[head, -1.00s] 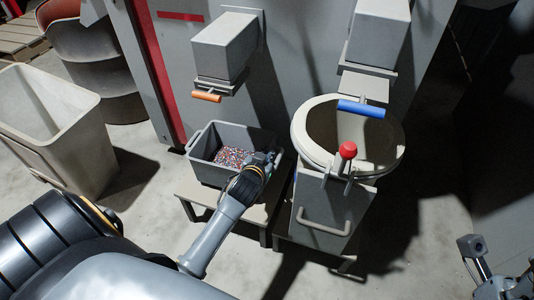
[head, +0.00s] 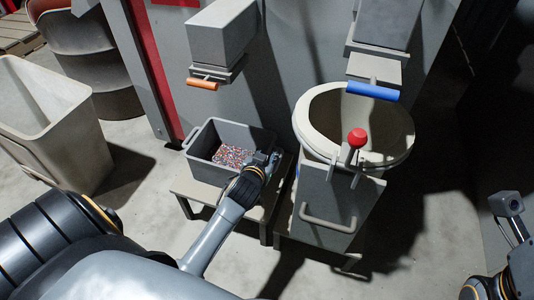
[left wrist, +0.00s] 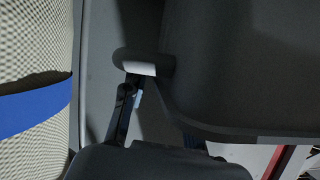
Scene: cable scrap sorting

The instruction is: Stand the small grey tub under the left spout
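The small grey tub (head: 205,170), holding mixed coloured scrap, stands upright on a low stand. It is below and slightly forward of the left spout (head: 220,35), which has an orange handle (head: 202,83). My left gripper (head: 268,162) is at the tub's right end. In the left wrist view, a dark finger (left wrist: 123,112) reaches the handle (left wrist: 140,62) on the tub's dark wall (left wrist: 240,70). Whether the fingers close around the handle is hidden. My right gripper (head: 508,215) is partly visible at the right edge, away from the tub.
A large cream round bin (head: 312,125) with a red knob (head: 357,137) stands right of the tub, under the right spout with its blue handle (head: 372,91). The tub's low stand (head: 187,186) has little bare top. A tall beige bin (head: 60,150) stands left.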

